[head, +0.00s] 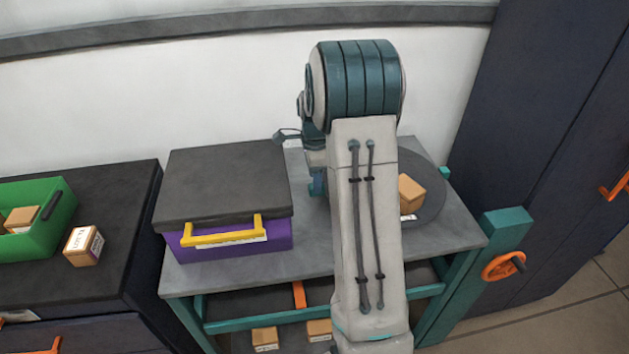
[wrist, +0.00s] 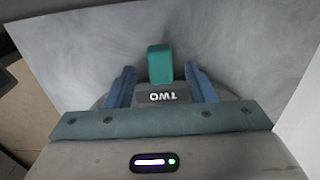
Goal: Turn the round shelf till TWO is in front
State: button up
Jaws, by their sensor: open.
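The round shelf (head: 432,206) is a dark grey disc on the grey table, partly hidden behind my arm in the head view. A teal knob stands at its right rim (head: 445,173). My gripper (wrist: 160,74) is open, one blue finger on each side of that knob, with gaps visible on both sides. In the head view only a bit of blue by my arm (head: 318,185) shows; the rest is hidden.
A cardboard box (head: 411,194) sits on the shelf. A purple box with a dark lid (head: 226,183) and yellow handle stands left on the table. A green bin (head: 52,230) and a small box (head: 83,246) are on the left cabinet. An orange crank (head: 502,266) is at right.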

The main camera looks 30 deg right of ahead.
jog(key=shift+f, duration=1.2)
grip_shut()
jog(key=shift+a, duration=0.1)
